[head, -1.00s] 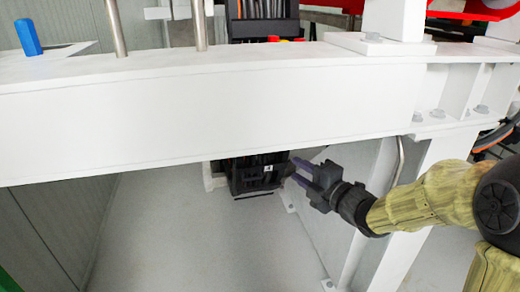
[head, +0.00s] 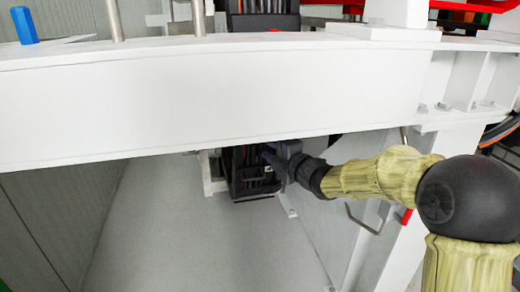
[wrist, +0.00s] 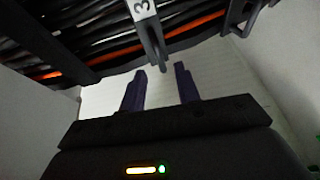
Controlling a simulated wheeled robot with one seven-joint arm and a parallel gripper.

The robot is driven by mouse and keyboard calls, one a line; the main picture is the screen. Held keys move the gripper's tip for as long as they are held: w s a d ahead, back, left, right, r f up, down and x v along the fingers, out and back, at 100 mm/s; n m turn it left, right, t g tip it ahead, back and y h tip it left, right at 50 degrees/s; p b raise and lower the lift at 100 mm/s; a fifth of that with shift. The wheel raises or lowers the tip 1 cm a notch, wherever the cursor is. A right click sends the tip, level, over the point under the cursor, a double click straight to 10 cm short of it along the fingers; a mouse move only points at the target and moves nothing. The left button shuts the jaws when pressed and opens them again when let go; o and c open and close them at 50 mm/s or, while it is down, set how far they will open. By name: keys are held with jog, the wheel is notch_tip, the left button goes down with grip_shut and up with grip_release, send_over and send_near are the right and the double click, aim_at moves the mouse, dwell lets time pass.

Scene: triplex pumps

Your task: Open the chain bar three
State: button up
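In the wrist view, a dark bar (wrist: 154,42) hangs down at the top middle. A white tag marked 3 (wrist: 142,8) is at its upper end. Dark cables with orange strands run behind it. My gripper (wrist: 159,78) is open, with its two fingers apart and nothing between them. The bar's lower tip is just above the gap between the fingertips in the picture; I cannot tell whether they touch. In the head view, my gripper (head: 272,153) is under the white beam, at the dark cable rack (head: 250,184). The bar cannot be made out there.
A wide white beam (head: 220,105) crosses above my arm. A white leg (head: 375,245) stands at the right, with a bent metal rod (head: 357,220) beside it. The grey floor (head: 190,235) below the beam is clear. Pale walls flank the rack in the wrist view.

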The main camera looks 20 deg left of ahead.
jog(key=b+x, duration=0.1)
jog(key=x, duration=0.3)
jog(key=shift+w+a, duration=0.1)
jog(key=shift+a, duration=0.15)
grip_shut()
